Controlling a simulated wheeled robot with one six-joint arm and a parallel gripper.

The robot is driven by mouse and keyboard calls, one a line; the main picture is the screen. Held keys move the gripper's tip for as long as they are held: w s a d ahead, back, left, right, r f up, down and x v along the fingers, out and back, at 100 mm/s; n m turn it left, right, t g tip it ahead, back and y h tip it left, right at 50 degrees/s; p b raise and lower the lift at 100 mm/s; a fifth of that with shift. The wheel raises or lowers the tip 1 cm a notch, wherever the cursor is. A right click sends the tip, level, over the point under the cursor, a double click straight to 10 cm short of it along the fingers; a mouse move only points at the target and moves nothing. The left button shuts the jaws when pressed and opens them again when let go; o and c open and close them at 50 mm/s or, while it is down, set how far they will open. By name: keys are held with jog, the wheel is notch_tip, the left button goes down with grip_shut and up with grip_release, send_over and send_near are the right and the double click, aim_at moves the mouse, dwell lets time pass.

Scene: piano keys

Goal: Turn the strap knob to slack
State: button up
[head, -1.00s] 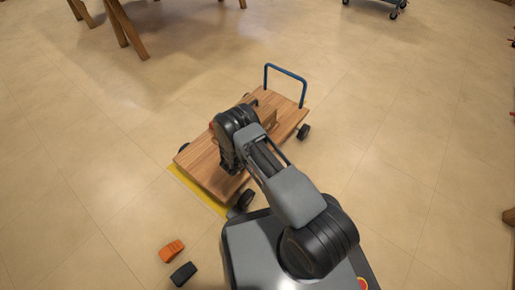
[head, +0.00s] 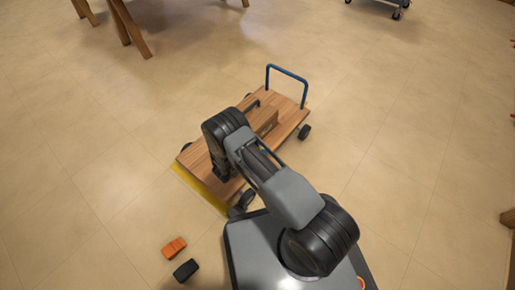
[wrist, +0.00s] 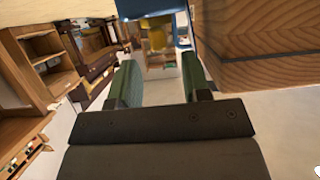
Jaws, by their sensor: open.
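A wooden cart (head: 199,172) with a blue push handle (head: 287,71) stands on the floor. I cannot make out the strap knob in the head view; my arm covers part of the deck. In the wrist view my gripper (wrist: 160,80) is open, with green finger pads apart and nothing clearly held between them. A small yellow part (wrist: 157,36) shows beyond the fingers; I cannot tell what it is. A wood-grained block (wrist: 262,45) is close by at the right.
An orange block (head: 174,247) and a black block (head: 186,270) lie on the floor at lower left. A yellow strip (head: 196,188) runs beside the cart's near end. Wooden table legs (head: 130,28) stand at upper left. The floor around is mostly clear.

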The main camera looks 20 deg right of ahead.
jog(key=p+v, duration=0.2)
jog(key=v, duration=0.6)
jog(key=shift+s+a, duration=0.15)
jog(key=shift+s, duration=0.05)
